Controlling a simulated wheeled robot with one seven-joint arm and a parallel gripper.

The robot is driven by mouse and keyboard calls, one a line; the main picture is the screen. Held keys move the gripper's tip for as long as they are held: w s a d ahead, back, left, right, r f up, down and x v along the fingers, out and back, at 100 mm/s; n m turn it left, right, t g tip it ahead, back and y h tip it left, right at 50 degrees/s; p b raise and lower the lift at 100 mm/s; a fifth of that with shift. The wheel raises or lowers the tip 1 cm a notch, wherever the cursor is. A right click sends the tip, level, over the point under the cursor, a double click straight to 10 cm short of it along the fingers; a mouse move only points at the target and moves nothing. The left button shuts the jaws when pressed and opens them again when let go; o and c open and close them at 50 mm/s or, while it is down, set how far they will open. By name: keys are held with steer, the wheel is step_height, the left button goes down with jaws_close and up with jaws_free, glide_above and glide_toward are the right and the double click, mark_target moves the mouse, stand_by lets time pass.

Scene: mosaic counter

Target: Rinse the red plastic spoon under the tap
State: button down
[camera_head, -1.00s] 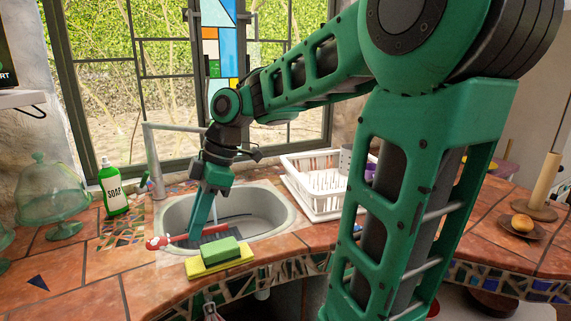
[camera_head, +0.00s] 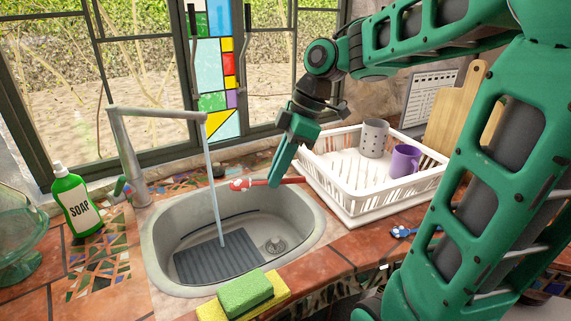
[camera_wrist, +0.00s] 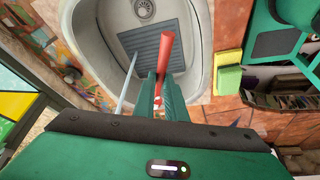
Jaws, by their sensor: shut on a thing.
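The red spoon (camera_head: 264,183) is held level above the sink, its end with white spots pointing left. My gripper (camera_head: 279,181) is shut on it. In the wrist view the spoon (camera_wrist: 166,50) sticks out from between my gripper's fingers (camera_wrist: 163,88) over the basin. The tap (camera_head: 160,114) is running, and its water stream (camera_head: 212,190) falls into the sink (camera_head: 160,262). In the head view the spotted end is just right of the stream; in the wrist view the stream (camera_wrist: 128,78) is apart from the spoon.
A grey ribbed mat (camera_head: 200,262) lies in the sink. A green sponge (camera_head: 245,292) sits on a yellow one at the front rim. A white dish rack (camera_head: 350,195) with cups stands right. A soap bottle (camera_head: 75,205) stands left. A blue spotted item (camera_head: 403,231) lies right.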

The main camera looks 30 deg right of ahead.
steer(key=shift+d, duration=0.45)
steer(key=w+a+f, duration=0.3)
steer(key=w, duration=0.4)
stand_by(0.5)
steer(key=shift+w+a, duration=0.15)
steer(key=w, duration=0.1)
steer(key=w+a, duration=0.1)
steer(key=w, duration=0.2)
steer(key=shift+a, duration=0.4)
steer(key=shift+w+d, duration=0.1)
steer(key=shift+d, duration=0.1)
stand_by(0.4)
steer(key=shift+w+d, duration=0.2)
steer(key=shift+d, duration=0.15)
steer(key=shift+s+a, duration=0.1)
